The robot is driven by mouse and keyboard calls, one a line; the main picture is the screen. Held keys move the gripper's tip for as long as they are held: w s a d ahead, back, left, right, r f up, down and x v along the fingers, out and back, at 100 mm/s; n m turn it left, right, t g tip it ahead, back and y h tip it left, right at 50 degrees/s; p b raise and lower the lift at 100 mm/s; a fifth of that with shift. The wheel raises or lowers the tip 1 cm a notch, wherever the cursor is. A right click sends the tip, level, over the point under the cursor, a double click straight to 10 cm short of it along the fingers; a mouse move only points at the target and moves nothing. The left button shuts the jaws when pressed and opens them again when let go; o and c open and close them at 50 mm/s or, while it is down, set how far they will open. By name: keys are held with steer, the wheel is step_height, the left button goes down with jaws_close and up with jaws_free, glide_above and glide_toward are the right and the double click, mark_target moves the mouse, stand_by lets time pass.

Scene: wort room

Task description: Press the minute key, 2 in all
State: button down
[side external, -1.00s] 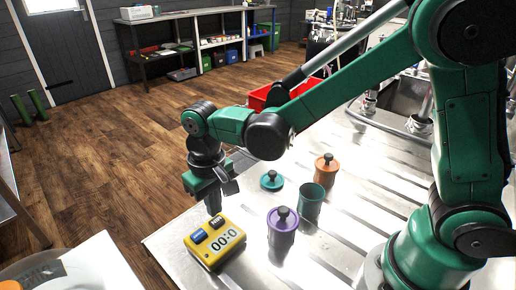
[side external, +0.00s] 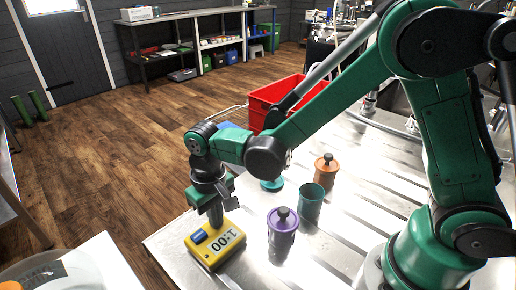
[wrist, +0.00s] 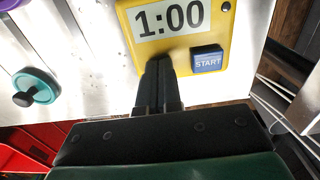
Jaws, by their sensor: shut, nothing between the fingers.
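The yellow timer (side external: 208,257) lies on the metal bench near its front left corner. Its display (wrist: 173,17) reads 1:00 in the wrist view. The blue START key (wrist: 207,62) shows uncovered; it also shows in the side view (side external: 198,237). My gripper (wrist: 159,62) is shut and empty, pointing down with its fingertips at the spot beside START where the other key sits. That minute key is hidden behind the fingers. In the side view, my gripper (side external: 216,224) reaches the timer's top; whether the key is pressed down cannot be told.
A purple lidded canister (side external: 282,236), an open teal canister (side external: 310,206) and an orange lidded canister (side external: 326,174) stand right of the timer. A teal lid (wrist: 40,85) lies on the bench. A red crate (side external: 262,101) is farther back. Bench around the timer's front is clear.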

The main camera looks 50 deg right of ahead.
steer(key=shift+f, duration=0.35)
step_height(320, 180, up, 9)
stand_by(0.4)
steer(key=shift+f, duration=0.1)
stand_by(2.3)
steer(key=r+n+t, duration=0.1)
steer(key=n+t, duration=0.1)
steer(key=n, duration=0.1)
steer(key=r+n+t, duration=0.1)
steer(key=n+t, duration=0.1)
steer(key=n, duration=0.2)
steer(key=r+n+t+y, duration=0.1)
steer(key=n+t, duration=0.2)
steer(key=n, duration=0.1)
steer(key=shift+s+d, duration=0.15)
steer(key=shift+s, duration=0.1)
steer(key=shift+f, duration=4.4)
